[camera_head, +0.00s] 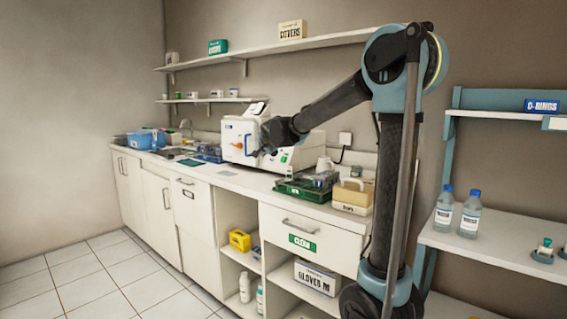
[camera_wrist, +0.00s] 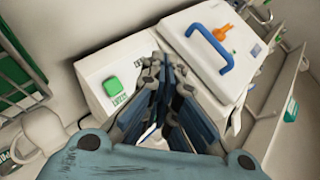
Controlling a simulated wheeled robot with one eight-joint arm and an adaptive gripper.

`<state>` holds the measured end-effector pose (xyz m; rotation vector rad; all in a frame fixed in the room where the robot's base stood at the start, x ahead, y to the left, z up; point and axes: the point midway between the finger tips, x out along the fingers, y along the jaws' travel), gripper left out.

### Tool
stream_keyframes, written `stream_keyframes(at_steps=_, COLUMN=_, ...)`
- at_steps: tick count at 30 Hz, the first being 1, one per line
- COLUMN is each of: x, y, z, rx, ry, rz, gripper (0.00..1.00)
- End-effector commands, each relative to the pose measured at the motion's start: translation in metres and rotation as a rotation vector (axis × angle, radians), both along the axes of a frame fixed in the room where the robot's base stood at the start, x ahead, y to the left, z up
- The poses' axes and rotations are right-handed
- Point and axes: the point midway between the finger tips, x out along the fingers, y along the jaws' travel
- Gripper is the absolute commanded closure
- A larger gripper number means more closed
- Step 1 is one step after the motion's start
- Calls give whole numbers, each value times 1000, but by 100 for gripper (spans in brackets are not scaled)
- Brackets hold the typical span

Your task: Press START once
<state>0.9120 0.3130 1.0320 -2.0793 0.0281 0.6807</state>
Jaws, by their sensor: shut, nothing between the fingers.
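The white machine (camera_head: 236,135) stands on the counter with its front panel facing the room. In the wrist view its green button (camera_wrist: 111,86) sits on a white panel (camera_wrist: 100,70), with a label reading START (camera_wrist: 118,101) beside it. The button's panel also shows in the head view (camera_head: 285,158). My gripper (camera_wrist: 166,62) is shut and empty, with its fingers to the right of the button in the wrist view, apart from it in the picture. In the head view my gripper (camera_head: 259,151) is in front of the machine. The exact gap to the panel cannot be told.
The machine's door has a blue handle (camera_wrist: 208,50) and an orange part (camera_wrist: 228,32), close to my fingers. A green tray (camera_head: 302,190) and a beige box (camera_head: 352,194) stand to the right on the counter. A blue tub (camera_head: 140,139) is at the far left.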

Motion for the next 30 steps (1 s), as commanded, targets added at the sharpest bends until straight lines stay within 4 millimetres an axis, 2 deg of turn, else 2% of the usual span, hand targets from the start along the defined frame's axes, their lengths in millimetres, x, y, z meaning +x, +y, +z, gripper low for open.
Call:
stream_keyframes(at_steps=8, x=10, y=-13, z=-6, rx=0, ry=0, rz=-9, gripper=100)
stream_keyframes(at_steps=24, x=52, y=-46, z=-36, rx=0, ry=0, rz=-9, gripper=100)
stream_keyframes(at_steps=30, x=60, y=-52, z=-43, rx=1, ry=0, rz=-8, gripper=100)
